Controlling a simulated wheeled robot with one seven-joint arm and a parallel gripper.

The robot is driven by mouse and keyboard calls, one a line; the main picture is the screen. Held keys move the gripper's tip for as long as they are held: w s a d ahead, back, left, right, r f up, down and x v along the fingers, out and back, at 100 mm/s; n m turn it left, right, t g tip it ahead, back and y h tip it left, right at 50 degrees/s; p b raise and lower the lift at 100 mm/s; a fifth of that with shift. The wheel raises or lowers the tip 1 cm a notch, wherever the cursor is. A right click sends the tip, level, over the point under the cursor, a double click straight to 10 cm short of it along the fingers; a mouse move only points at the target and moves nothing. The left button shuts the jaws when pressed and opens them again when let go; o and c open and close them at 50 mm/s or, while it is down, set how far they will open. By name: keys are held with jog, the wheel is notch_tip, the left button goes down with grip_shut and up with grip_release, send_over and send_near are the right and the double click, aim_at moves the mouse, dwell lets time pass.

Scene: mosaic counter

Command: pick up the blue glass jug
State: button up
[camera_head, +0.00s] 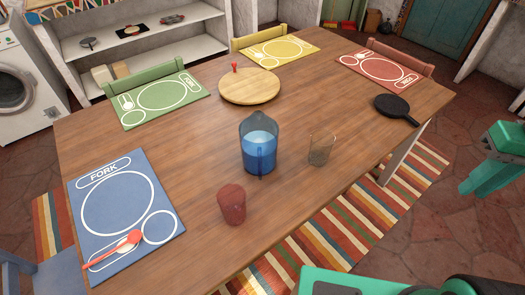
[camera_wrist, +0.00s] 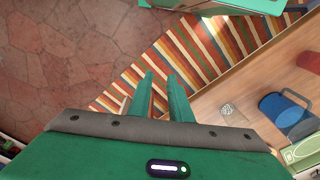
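The blue glass jug (camera_head: 258,145) stands upright on the wooden table (camera_head: 185,165), near its middle, with its handle towards the front. It also shows at the right edge of the wrist view (camera_wrist: 282,112). My gripper (camera_wrist: 161,76) has its two green fingers apart with nothing between them. It is over the striped rug and floor, off the table and well away from the jug. Green parts of my arm show at the right and bottom of the head view.
A clear glass (camera_head: 321,150) stands just right of the jug, and a red cup (camera_head: 232,204) in front of it. A round wooden board (camera_head: 250,88) lies behind. A black pan (camera_head: 393,106) is at the right. A blue placemat (camera_head: 120,210) with a red spoon (camera_head: 115,248) lies left.

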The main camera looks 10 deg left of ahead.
aim_at(259, 152)
jog(key=w+a+f+n+y, duration=0.1)
jog(key=w+a+n, duration=0.3)
jog(key=a, duration=0.6)
jog(key=w+a+f+n+y, duration=0.1)
jog(key=w+a+n, duration=0.1)
jog(key=a+n, duration=0.65)
jog(key=w+a+f+n+y, duration=0.1)
jog(key=w+a+n, duration=0.3)
jog(key=a, duration=0.7)
jog(key=s+a+f+n+g, duration=0.1)
jog(key=s+a+n, duration=0.1)
jog(key=a, duration=0.3)
jog(key=s+a+f+n, duration=0.1)
jog(key=a+n, duration=0.1)
jog(key=a, duration=0.2)
jog(key=shift+n+g+y, duration=0.25)
jog(key=shift+g+y, duration=0.05)
jog(key=shift+y, duration=0.1)
jog(key=a+f, duration=0.2)
jog(key=s+a+f, duration=0.1)
jog(key=a+f, duration=0.1)
jog(key=f, duration=0.1)
jog(key=s+a+f, duration=0.1)
jog(key=a+f, duration=0.1)
jog(key=f, duration=0.1)
jog(key=shift+a+f, duration=0.25)
jog(key=shift+f, duration=0.2)
grip_shut()
jog(key=shift+r, duration=0.1)
